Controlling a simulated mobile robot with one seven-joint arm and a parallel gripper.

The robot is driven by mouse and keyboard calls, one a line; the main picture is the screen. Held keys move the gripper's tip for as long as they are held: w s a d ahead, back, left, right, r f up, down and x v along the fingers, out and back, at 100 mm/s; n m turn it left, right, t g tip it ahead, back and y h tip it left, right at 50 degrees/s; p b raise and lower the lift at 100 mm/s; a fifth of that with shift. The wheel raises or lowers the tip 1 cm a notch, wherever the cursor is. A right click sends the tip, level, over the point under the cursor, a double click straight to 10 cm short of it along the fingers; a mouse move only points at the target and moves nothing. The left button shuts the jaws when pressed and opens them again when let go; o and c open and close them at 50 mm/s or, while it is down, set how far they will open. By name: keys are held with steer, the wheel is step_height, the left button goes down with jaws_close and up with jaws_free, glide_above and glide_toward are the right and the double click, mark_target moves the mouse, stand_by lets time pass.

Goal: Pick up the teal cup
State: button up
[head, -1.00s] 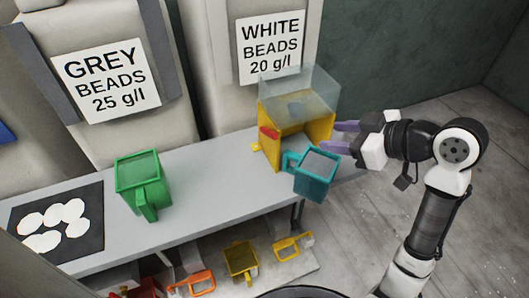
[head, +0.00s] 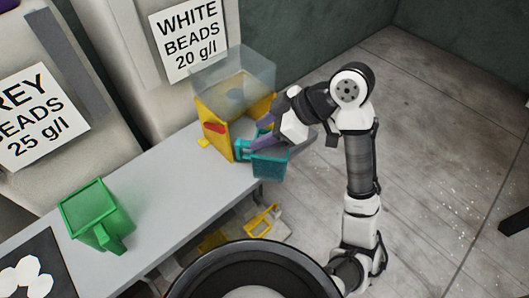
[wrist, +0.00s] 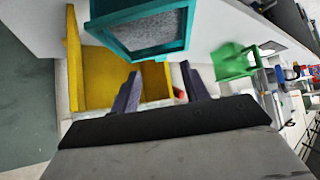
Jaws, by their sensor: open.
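The teal cup (head: 268,167) stands at the right end of the grey bench, in front of the yellow dispenser. It is square, with a handle on its left and grey contents. My gripper (head: 277,143) is open, with its purple fingers close to the cup and covering part of it. In the wrist view the teal cup (wrist: 122,52) is at the top, just beyond the fingertips of my gripper (wrist: 161,76). Nothing is between the fingers. I cannot tell whether a finger touches the cup.
The yellow dispenser (head: 212,118) with a clear hopper stands right behind the cup. A green cup (head: 97,213) stands further left on the bench (head: 165,190). A dark mat (head: 50,262) with white discs lies at the lower left. Yellow items (head: 262,220) are below the bench.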

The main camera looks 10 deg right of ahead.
mark_target(243, 142)
steer(key=shift+p+x, duration=0.35)
steer(key=shift+x, duration=2.7)
jaws_close()
